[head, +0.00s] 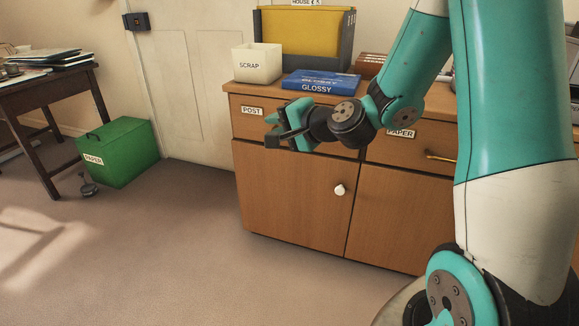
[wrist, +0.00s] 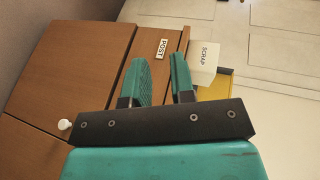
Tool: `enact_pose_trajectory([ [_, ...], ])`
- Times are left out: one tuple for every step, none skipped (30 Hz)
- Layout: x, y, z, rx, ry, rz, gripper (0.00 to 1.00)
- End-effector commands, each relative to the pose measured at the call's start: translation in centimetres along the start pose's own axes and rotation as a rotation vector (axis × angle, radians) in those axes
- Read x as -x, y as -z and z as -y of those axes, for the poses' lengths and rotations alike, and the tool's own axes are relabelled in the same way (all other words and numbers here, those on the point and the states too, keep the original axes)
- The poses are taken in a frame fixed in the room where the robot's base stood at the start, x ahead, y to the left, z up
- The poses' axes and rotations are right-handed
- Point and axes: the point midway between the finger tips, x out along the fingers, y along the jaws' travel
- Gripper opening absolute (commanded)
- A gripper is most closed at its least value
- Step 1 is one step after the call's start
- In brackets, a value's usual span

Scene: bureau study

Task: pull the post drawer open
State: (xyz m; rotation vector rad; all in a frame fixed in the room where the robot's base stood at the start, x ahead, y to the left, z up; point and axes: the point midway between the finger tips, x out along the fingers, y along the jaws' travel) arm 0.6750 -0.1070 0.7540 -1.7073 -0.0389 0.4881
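The post drawer (head: 247,127) is the upper left drawer of the wooden cabinet, with a white POST label (head: 252,111). Its front looks flush with the cabinet. My gripper (head: 272,130) is in front of this drawer, and its fingers point left in the head view. In the wrist view the two teal fingers (wrist: 160,82) stand apart with nothing visible between them but the drawer front (wrist: 150,48). The POST label (wrist: 162,48) shows just beyond the fingertips. The post drawer's handle is not visible in either view; my gripper covers part of the front.
The paper drawer (head: 412,148) is to the right, with a brass handle (head: 440,157). A cupboard door with a white knob (head: 339,190) is below. A green paper bin (head: 120,152) is on the floor left.

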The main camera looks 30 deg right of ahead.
Motion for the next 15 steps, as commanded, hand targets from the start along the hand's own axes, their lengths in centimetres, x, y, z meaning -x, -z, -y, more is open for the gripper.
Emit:
enact_pose_trajectory([
  [-1.1, 2.0, -4.6, -0.076, 0.022, -0.080, 0.23],
  [-1.3, 3.2, -5.9, -0.116, 0.038, -0.125, 0.23],
  [-1.4, 4.7, -7.4, -0.165, 0.060, -0.180, 0.23],
  [-1.4, 5.7, -8.4, -0.198, 0.074, -0.218, 0.23],
  [-1.4, 6.6, -9.3, -0.227, 0.088, -0.253, 0.23],
  [-1.3, 7.7, -10.4, -0.263, 0.106, -0.295, 0.23],
  [-1.2, 8.4, -11.0, -0.284, 0.116, -0.322, 0.23],
  [-1.1, 9.0, -11.6, -0.302, 0.126, -0.345, 0.23],
  [-1.0, 9.6, -12.2, -0.323, 0.137, -0.371, 0.23],
  [-0.9, 10.0, -12.5, -0.335, 0.144, -0.385, 0.23],
  [-0.8, 10.3, -12.7, -0.344, 0.149, -0.397, 0.23],
  [-0.8, 10.6, -12.8, -0.352, 0.154, -0.407, 0.23],
  [-0.9, 10.8, -12.8, -0.356, 0.155, -0.412, 0.23],
  [-1.0, 11.0, -12.8, -0.359, 0.157, -0.415, 0.23],
  [-1.3, 11.2, -12.6, -0.358, 0.158, -0.417, 0.23],
])
